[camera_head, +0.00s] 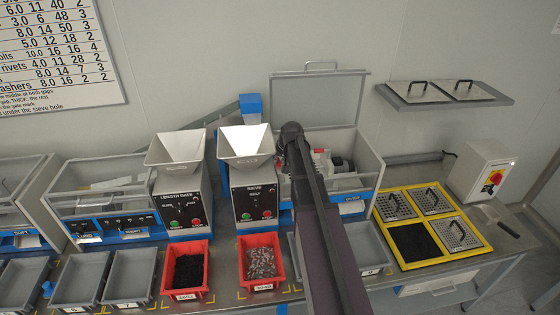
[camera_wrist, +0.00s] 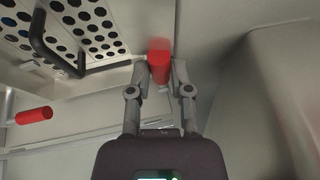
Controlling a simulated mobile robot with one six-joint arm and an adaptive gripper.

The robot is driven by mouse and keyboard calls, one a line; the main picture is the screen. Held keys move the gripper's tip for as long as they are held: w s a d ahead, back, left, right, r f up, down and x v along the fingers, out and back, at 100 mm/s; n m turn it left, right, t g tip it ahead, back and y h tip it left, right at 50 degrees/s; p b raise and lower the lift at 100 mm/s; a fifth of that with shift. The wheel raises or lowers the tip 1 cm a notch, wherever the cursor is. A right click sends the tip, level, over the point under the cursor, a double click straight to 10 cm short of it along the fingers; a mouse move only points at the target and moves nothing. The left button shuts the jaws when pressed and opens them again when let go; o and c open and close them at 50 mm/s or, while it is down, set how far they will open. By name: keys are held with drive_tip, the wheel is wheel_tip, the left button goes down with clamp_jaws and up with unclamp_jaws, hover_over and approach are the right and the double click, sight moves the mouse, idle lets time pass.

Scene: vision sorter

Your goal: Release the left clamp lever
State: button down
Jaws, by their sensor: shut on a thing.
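In the wrist view my gripper (camera_wrist: 162,70) is shut on a red clamp lever grip (camera_wrist: 159,50), which sits between its two fingertips. A second red lever grip (camera_wrist: 34,115) on a metal rod is at the left of the wrist view, apart from my gripper. Whether the held one is the left lever cannot be told from this view. A perforated sieve plate (camera_wrist: 95,20) with a black handle is at the upper left. In the head view my arm reaches into the open sieve box (camera_head: 362,150); the arm hides my gripper and most of the levers there.
The box's clear lid (camera_head: 318,97) stands raised behind. Two white hoppers (camera_head: 246,142) are left of my arm. Red bins (camera_head: 262,262) and grey bins line the front. A yellow rack (camera_head: 437,256) with sieve plates and a switch box (camera_head: 482,170) stand at right.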

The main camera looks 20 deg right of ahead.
drive_tip(key=c, duration=0.5)
unclamp_jaws()
drive_tip(key=shift+c, duration=0.2)
drive_tip(key=shift+d, duration=0.1)
drive_tip(key=shift+d+n+y, duration=0.45)
drive_tip(key=shift+n+y, duration=0.05)
drive_tip(key=shift+n, duration=0.6)
drive_tip(key=p+v, duration=1.3)
drive_tip(key=v, duration=0.1)
drive_tip(key=s+a+f+g+b, duration=0.1)
drive_tip(key=s+a+f+b, duration=0.2)
drive_tip(key=a, duration=0.4)
drive_tip(key=s+a+f+n+g+h+b, duration=0.1)
drive_tip(key=s+a+f+b, duration=0.3)
drive_tip(key=s+a, duration=0.4)
drive_tip(key=s+a+f+g+b, duration=0.2)
drive_tip(key=s+a+f+b, duration=0.2)
drive_tip(key=a, duration=0.4)
drive_tip(key=shift+s+f+n+g, duration=0.35)
drive_tip(key=shift+s+f, duration=0.4)
drive_tip(key=shift+s, duration=0.35)
drive_tip(key=shift+a, duration=0.1)
